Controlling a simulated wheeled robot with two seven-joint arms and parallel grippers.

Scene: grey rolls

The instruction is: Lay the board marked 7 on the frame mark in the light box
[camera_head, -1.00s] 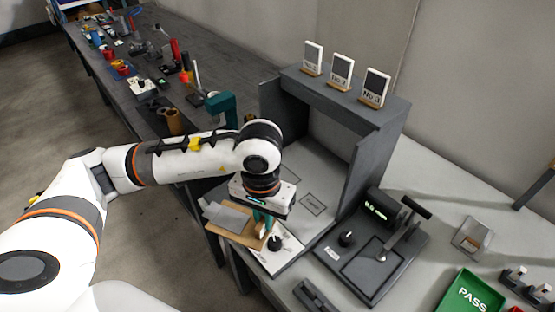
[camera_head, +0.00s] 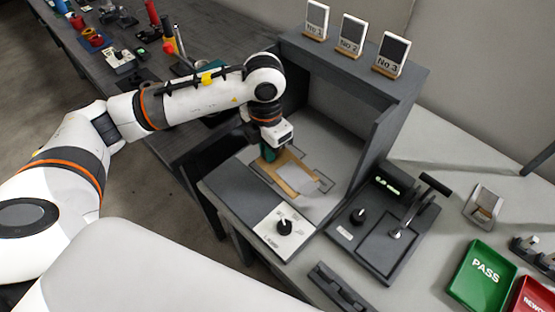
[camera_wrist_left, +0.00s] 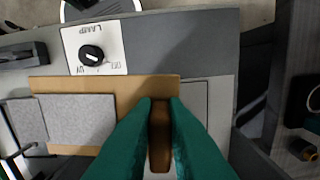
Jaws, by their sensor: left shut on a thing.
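The board (camera_head: 297,178) is a tan panel with a light grey swatch area; no 7 is readable on it. In the left wrist view the board (camera_wrist_left: 105,86) carries grey patches and a brown grip piece (camera_wrist_left: 160,130). My left gripper (camera_head: 270,153), with green fingers, is shut on that piece and holds the board over the floor of the light box (camera_head: 345,142). Thin dark frame outlines show around and beside the board, partly covered by it; one outline (camera_wrist_left: 207,98) shows in the wrist view. Whether the board touches the floor I cannot tell. My right gripper is out of view.
A lamp knob panel (camera_head: 284,228) is at the box's front. Three numbered samples stand on its top, including No 2 (camera_head: 351,36). A grey device with a lever (camera_head: 385,235) stands right of it, then the green PASS tray (camera_head: 482,275) and a red tray (camera_head: 533,298).

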